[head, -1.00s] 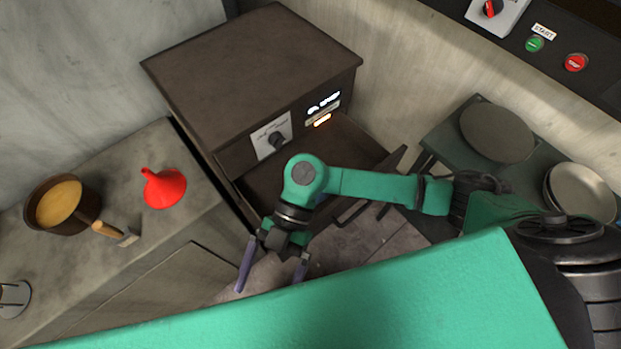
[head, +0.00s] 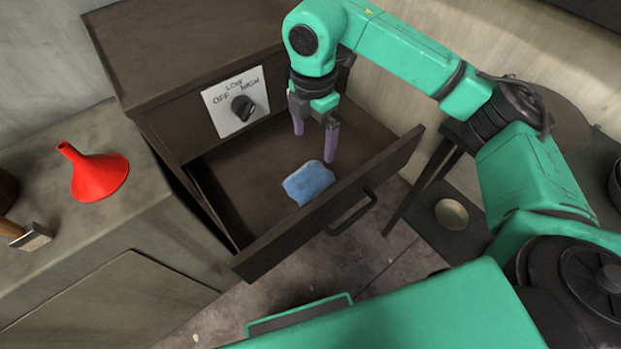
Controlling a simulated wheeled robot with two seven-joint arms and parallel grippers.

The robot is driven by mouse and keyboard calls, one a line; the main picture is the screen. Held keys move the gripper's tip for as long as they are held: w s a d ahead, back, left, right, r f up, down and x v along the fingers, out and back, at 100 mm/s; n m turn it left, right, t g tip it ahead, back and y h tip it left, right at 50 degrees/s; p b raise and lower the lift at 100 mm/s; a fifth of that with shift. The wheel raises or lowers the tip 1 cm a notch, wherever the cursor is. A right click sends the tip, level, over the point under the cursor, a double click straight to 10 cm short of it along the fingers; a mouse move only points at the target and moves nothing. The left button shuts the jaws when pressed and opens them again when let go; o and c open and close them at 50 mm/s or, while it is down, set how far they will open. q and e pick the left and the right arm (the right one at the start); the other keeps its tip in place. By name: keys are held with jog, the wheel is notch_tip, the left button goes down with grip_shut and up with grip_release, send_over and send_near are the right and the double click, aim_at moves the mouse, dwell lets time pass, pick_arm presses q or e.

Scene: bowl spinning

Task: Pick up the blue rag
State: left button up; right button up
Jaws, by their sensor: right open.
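A blue rag (head: 308,183) lies on the floor of the open drawer (head: 235,185), near the drawer's front panel. My right gripper (head: 315,145) is open and empty, fingers pointing down, above the drawer and a little beyond the rag in the picture. It appears apart from the rag. My left gripper is not in view.
The cabinet (head: 190,45) with a knob panel (head: 236,101) stands behind the drawer. The drawer's front has a dark handle (head: 350,212). A red funnel (head: 98,176) stands on the counter (head: 60,225) at left. A dark side table (head: 465,235) is at right.

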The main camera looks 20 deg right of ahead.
aim_at(309, 176)
jog(key=f, duration=0.3)
jog(key=a+f+p, duration=0.1)
jog(key=f, duration=0.3)
jog(key=s+f, duration=0.1)
jog(key=f, duration=0.3)
jog(key=shift+a+f+p, duration=0.1)
jog(key=shift+a+p, duration=0.1)
jog(key=shift+p, duration=0.1)
jog(key=shift+f, duration=0.5)
jog(key=c, duration=1.2)
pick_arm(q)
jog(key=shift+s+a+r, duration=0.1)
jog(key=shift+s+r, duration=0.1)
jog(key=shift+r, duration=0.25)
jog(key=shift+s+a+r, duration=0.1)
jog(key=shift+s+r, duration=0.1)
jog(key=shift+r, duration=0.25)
pick_arm(e)
jog(key=shift+r, duration=0.15)
pick_arm(q)
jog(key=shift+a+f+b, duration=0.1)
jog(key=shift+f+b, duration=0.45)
jog(key=shift+b, duration=0.05)
pick_arm(e)
notch_tip(309, 176, up, 20)
jog(key=shift+f, duration=0.1)
